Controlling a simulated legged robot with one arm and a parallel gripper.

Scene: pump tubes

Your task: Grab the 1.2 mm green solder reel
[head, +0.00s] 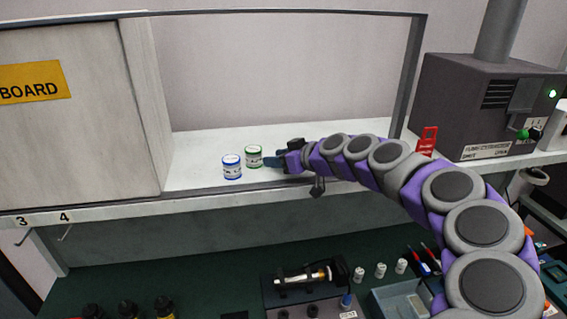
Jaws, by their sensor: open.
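The green solder reel (253,157) is a small white cylinder with green bands, standing upright on the white shelf (200,175). A similar reel with blue bands (232,167) stands just left of it and a little nearer to me. My gripper (272,161) is over the shelf at the right side of the green reel, with its fingers pointing left toward it. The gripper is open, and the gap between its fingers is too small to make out. I cannot tell whether a fingertip touches the reel. The size print on the labels is not readable.
A grey panel (75,120) closes the shelf's left side, and a dark frame post (408,75) bounds its right. A grey machine (490,105) and a red tag (427,141) are at the right. Below, the green bench holds a tray (400,302), small bottles and tools.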

